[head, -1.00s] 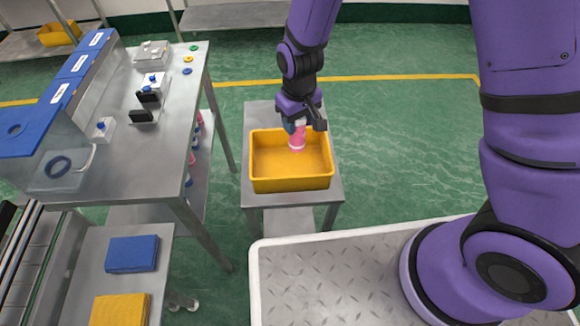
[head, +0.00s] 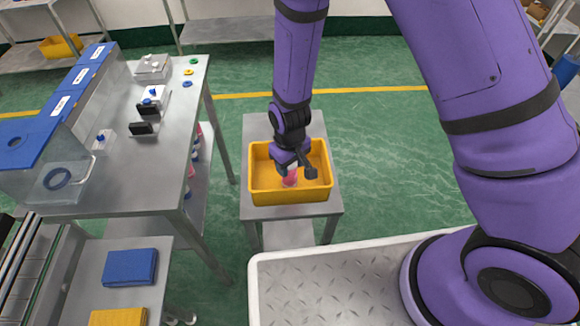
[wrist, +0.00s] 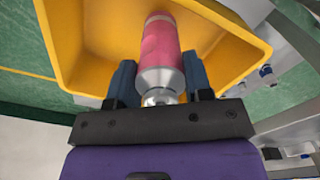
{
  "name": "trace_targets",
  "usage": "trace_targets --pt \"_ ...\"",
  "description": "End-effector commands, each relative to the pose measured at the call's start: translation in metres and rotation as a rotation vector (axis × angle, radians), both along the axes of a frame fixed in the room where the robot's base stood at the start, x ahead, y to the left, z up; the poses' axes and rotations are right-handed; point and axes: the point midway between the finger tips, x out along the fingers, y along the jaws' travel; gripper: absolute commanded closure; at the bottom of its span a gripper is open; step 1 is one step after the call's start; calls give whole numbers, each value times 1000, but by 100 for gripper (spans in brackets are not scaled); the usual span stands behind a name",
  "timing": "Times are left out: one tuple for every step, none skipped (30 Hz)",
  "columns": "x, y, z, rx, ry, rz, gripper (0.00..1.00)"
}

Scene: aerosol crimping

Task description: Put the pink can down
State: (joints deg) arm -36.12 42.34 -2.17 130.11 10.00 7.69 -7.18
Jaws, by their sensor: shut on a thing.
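The pink can (head: 289,180) is inside the yellow bin in the head view, mostly covered by my gripper. In the wrist view the pink can (wrist: 161,47) points away from me, with its silver shoulder and top nearest the jaws. My gripper (head: 290,168) is shut on the can near its top end; the two dark blue fingers (wrist: 161,85) flank it. The yellow bin (head: 290,197) stands on a small metal table. I cannot tell whether the can's base touches the bin floor.
The bin walls rise close around my gripper. The small table (head: 254,126) has bare metal around the bin. To the left is a larger bench (head: 170,150) with fixtures and coloured caps. Blue (head: 130,267) and yellow cloths lie on a lower surface at front left.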

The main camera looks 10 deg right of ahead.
Motion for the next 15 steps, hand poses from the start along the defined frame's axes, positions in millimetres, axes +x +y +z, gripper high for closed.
trace_targets --pt "0 0 -8 -1 2 0 89" --pt "0 -1 -11 -1 2 0 89" --pt "0 0 -14 -1 1 0 89" --pt "0 0 -15 -1 1 0 89" --pt "0 0 -16 0 0 0 89" --pt "0 0 -17 0 0 0 89" --pt "0 0 -16 0 0 0 89" --pt "0 0 -16 1 -1 0 89" --pt "0 0 -16 1 -1 0 89" --pt "0 0 -16 1 -1 0 89" --pt "0 0 -16 1 -1 0 89" --pt "0 0 -16 0 0 0 89" --pt "0 0 -17 0 0 0 89" --pt "0 0 -18 0 0 0 89" --pt "0 0 -19 0 0 0 89"
